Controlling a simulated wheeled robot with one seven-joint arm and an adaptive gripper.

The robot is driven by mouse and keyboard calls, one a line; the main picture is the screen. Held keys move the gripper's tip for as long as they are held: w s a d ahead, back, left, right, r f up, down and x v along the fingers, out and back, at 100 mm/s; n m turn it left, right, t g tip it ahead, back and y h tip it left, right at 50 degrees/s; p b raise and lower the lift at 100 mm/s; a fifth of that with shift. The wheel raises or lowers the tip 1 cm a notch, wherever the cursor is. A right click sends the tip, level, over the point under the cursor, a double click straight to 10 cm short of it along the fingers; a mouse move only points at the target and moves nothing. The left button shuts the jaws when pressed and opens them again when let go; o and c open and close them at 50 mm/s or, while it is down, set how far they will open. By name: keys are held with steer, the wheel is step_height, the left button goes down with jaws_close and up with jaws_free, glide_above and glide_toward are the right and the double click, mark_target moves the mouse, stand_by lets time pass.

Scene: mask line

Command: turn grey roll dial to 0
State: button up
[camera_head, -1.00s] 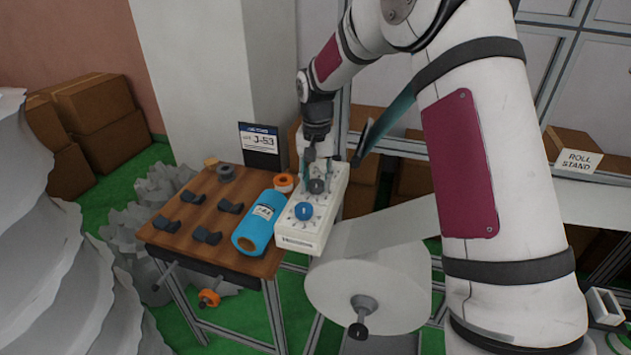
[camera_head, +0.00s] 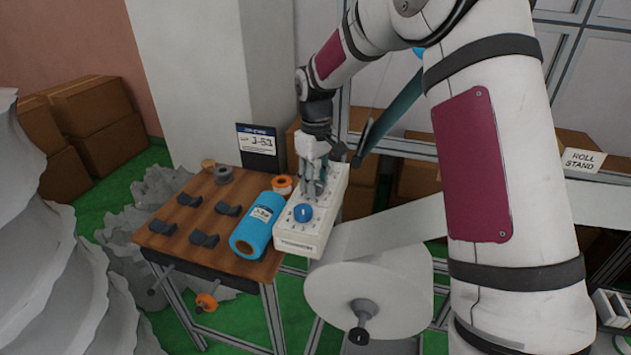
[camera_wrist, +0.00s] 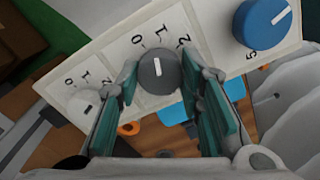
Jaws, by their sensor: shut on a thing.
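The grey dial (camera_wrist: 158,75) sits on the white control panel (camera_wrist: 205,25), with marks 0, 1 and 2 around its upper side in the wrist view. Its white pointer line is nearly upright in that view, closest to the 1. My gripper (camera_wrist: 160,85) is shut on the grey dial, with one teal-padded finger on each side. In the head view my gripper (camera_head: 315,188) comes down onto the panel box (camera_head: 291,241) and hides most of the grey dial.
A blue dial (camera_wrist: 262,22) stands close on the right and a small white dial (camera_wrist: 85,106) on the left in the wrist view. A blue roll (camera_head: 257,226) lies beside the box on the wooden table (camera_head: 168,241). A large white roll (camera_head: 345,290) hangs in front.

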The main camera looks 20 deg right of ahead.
steer(key=n, duration=0.5)
steer(key=shift+n, duration=0.3)
stand_by(0.4)
steer(key=o, duration=1.2)
step_height(320, 180, up, 12)
steer(key=shift+r, duration=0.1)
